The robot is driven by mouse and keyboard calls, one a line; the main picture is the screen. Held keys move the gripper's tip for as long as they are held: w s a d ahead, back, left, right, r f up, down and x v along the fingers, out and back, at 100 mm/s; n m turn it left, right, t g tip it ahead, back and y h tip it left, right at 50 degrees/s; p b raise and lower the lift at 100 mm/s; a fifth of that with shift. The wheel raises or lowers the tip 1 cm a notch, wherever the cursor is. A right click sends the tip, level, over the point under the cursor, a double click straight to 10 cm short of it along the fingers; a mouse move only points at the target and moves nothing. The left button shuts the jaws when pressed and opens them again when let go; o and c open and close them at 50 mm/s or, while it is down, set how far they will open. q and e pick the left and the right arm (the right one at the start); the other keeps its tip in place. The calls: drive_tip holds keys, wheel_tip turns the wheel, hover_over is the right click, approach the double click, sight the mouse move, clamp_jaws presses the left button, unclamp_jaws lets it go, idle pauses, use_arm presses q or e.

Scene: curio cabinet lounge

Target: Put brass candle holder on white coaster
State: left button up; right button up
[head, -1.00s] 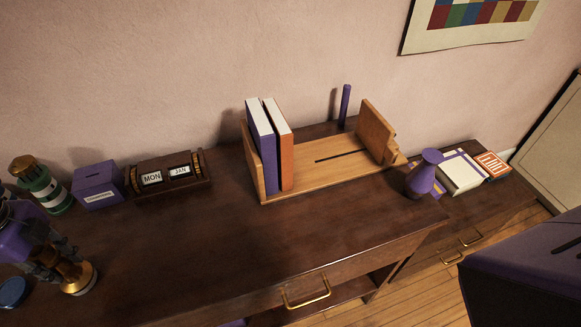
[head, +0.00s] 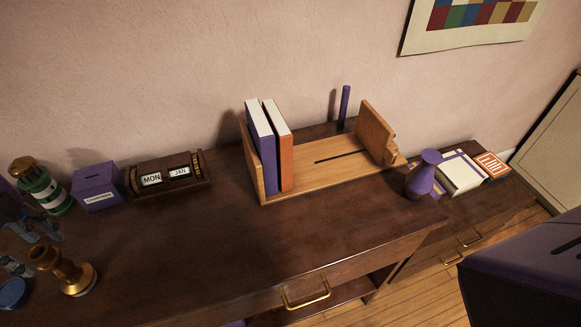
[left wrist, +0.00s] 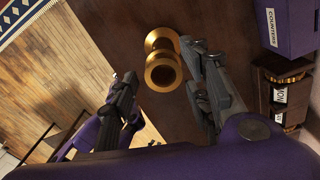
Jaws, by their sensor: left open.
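The brass candle holder (head: 64,268) stands upright on the dark wooden cabinet top at the lower left of the head view. A thin pale rim (head: 92,288), seemingly the white coaster, shows under its base; most of it is hidden. In the left wrist view the candle holder (left wrist: 162,72) shows beyond and between the spread fingers. My right gripper is not in view.
A blue round item (head: 12,293) lies left of the holder. A green jar (head: 45,192), purple box (head: 97,187) and calendar block (head: 168,178) stand behind. A wooden book rack (head: 330,170) and purple vase (head: 422,176) are to the right. The middle front of the cabinet top is clear.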

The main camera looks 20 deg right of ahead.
use_arm(q)
wheel_tip(320, 180, up, 5)
drive_tip(key=shift+r, duration=0.1)
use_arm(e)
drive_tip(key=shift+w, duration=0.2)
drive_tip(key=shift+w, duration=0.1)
